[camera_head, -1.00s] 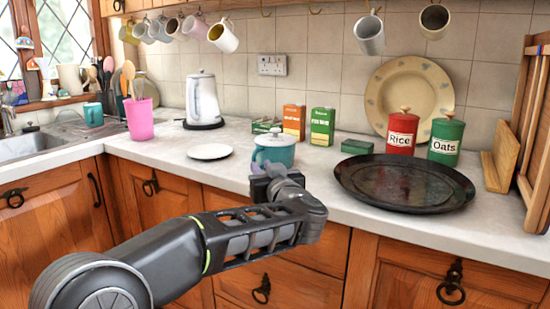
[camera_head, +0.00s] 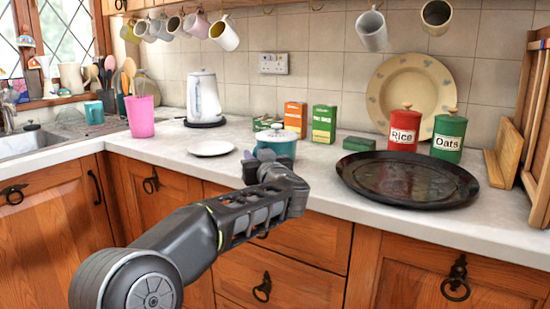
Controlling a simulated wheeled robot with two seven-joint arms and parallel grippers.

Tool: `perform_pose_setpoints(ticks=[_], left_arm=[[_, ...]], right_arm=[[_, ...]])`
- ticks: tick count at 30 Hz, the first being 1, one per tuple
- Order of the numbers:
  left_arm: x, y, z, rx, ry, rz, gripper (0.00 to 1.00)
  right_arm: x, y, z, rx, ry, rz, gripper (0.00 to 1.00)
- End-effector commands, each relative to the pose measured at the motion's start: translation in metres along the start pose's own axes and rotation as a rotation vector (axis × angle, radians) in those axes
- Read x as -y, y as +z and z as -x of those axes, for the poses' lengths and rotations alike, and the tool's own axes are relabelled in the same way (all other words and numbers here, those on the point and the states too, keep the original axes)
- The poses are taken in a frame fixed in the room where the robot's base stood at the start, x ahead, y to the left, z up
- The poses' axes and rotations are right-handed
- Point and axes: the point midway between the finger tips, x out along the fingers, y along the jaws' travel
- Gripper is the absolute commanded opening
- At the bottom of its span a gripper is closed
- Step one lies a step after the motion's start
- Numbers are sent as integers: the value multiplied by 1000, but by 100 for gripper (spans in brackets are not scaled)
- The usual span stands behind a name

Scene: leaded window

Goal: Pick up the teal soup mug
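The teal soup mug (camera_head: 283,147) stands upright on the counter near its front edge, in the middle of the head view, with a pale lid on top. My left gripper (camera_head: 262,157) is right in front of the mug's lower left side and hides part of it. The fingers are small and partly hidden by the wrist, so I cannot tell whether they are open or touch the mug. My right gripper is not in view.
A white plate (camera_head: 211,148) lies left of the mug. A large dark round tray (camera_head: 407,180) lies to the right. Orange (camera_head: 295,119) and green (camera_head: 323,124) boxes stand behind. Another teal mug (camera_head: 94,112) is by the sink. Wooden drawers are below the counter.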

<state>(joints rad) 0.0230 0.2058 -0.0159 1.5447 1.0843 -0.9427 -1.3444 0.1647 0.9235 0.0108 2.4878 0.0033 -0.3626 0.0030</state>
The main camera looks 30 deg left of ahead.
Motion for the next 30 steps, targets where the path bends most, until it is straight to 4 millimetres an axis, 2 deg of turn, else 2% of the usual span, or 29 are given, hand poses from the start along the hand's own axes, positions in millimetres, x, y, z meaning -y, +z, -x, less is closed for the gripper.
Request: perform_pose_setpoints(ticks=[18, 26, 30], left_arm=[[0, -1, -2, 0, 1, -1, 21], [0, -1, -2, 0, 1, -1, 0], [0, -1, -2, 0, 1, -1, 0]], right_arm=[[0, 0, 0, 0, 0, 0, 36], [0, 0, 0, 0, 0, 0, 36], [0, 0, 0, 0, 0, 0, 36]])
